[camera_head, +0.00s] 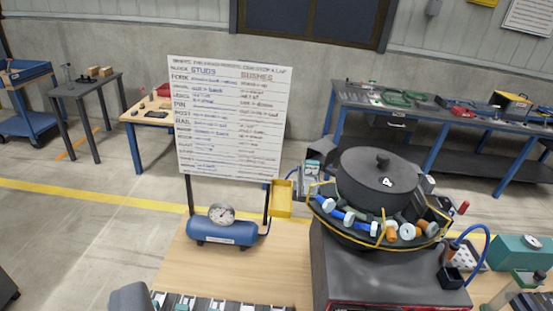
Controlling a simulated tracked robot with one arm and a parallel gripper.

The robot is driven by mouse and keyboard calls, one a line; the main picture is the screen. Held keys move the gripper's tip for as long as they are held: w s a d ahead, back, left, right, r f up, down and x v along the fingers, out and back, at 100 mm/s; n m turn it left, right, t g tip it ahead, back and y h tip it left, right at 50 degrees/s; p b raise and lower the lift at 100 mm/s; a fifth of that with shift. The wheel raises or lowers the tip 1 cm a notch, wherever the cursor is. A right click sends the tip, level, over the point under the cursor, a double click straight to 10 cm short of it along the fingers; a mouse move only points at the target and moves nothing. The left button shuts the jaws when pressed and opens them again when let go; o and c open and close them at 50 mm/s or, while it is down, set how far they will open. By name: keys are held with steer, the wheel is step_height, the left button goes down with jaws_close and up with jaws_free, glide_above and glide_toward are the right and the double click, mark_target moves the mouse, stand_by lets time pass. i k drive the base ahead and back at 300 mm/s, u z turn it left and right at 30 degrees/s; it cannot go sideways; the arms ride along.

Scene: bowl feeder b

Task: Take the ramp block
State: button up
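I cannot make out a ramp block for certain in this view. A black bowl feeder (376,182) stands on a dark grey base (350,275) on the wooden table at the right. Blue-and-white and orange parts (345,217) sit along its yellow-edged rim track. A small dark block (452,278) with a blue hose is at the base's right side. My gripper does not show clearly; a grey rounded shape (130,298) at the lower left edge is cut off and I cannot tell what it is.
A whiteboard (230,118) with handwriting stands behind a blue air tank (222,231) with a gauge. A yellow bin (282,198) is beside it. A row of slots (222,302) lies at the front edge. Cluttered benches (430,115) line the wall; the floor between is clear.

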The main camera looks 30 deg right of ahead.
mark_target(309, 174)
steer(key=z, duration=0.3)
steer(key=i, duration=0.95)
steer(key=z, duration=0.65)
